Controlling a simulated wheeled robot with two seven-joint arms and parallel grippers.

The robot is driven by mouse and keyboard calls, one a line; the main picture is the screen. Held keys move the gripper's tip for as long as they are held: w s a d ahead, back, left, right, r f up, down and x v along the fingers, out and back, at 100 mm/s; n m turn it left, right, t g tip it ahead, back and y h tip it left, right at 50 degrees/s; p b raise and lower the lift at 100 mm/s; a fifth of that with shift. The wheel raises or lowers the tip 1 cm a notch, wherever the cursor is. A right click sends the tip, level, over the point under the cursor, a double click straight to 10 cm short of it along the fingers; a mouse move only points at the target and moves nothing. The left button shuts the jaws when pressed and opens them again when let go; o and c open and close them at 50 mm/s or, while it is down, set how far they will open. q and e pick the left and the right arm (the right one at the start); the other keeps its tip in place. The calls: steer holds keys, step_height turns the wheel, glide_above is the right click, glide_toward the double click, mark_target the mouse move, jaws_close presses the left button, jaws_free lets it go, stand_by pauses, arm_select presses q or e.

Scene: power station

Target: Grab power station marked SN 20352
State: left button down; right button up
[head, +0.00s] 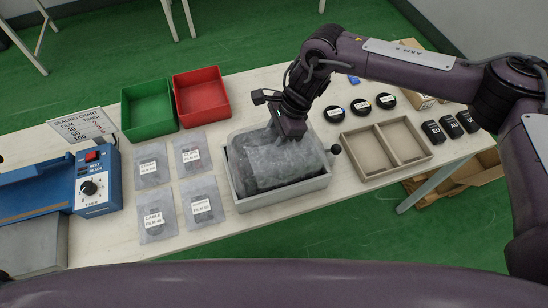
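A grey, bulky item in cloudy translucent wrapping (262,165) lies in a pale grey tray (275,198) at the middle of the table. No serial number can be read on it, so I cannot tell whether it is the power station SN 20352. My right gripper (291,133) points down at the upper right part of the wrapped item, touching or just above it. Its fingertips are dark and small here, and I cannot tell whether they are open or shut. My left gripper is not in view.
Several labelled clear bags (153,165) lie left of the tray. A green bin (148,106) and a red bin (202,97) stand behind them. A blue sealing machine (95,184) is at the left. An empty divided tray (384,150), black discs (361,107) and black boxes (433,132) are right.

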jaws_close()
stand_by(1.1)
steer(key=shift+w+a+r, duration=0.15)
steer(key=shift+r, duration=0.1)
